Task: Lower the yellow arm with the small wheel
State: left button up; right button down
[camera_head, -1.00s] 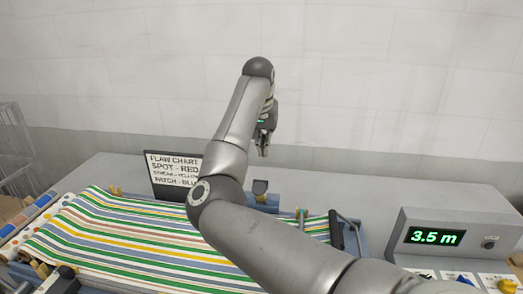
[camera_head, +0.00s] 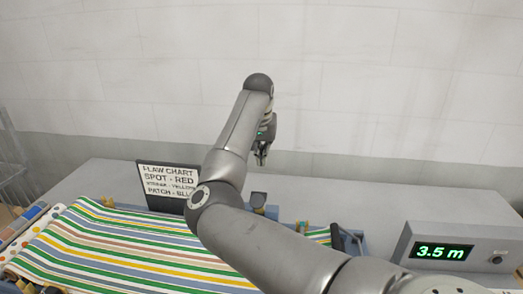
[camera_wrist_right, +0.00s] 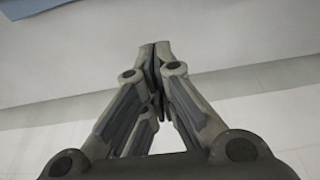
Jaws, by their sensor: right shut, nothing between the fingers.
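My right gripper (camera_head: 261,158) hangs above the back of the grey bench in the head view, fingers pointing down. In the right wrist view its fingers (camera_wrist_right: 154,50) meet at the tips, shut and empty. The striped fabric (camera_head: 120,250) lies on the machine bed below and left of my right arm. I cannot make out the yellow arm or the small wheel; my arm covers part of the machine. My left gripper is not in view.
A flaw chart sign (camera_head: 166,182) stands at the back of the machine. A display box (camera_head: 444,252) reading 3.5 m sits at the right. The grey bench top (camera_head: 400,205) is clear behind the machine. A pale wall (camera_head: 400,80) rises behind it.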

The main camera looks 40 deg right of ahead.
aim_at(259, 203)
notch_tip(259, 203, down, 8)
jog(key=s+a+p, duration=0.1)
jog(key=p, duration=0.2)
jog(key=shift+s+a+r+p, duration=0.15)
jog(key=shift+a+r+p, duration=0.1)
jog(key=shift+p, duration=0.05)
jog(key=shift+d, duration=0.1)
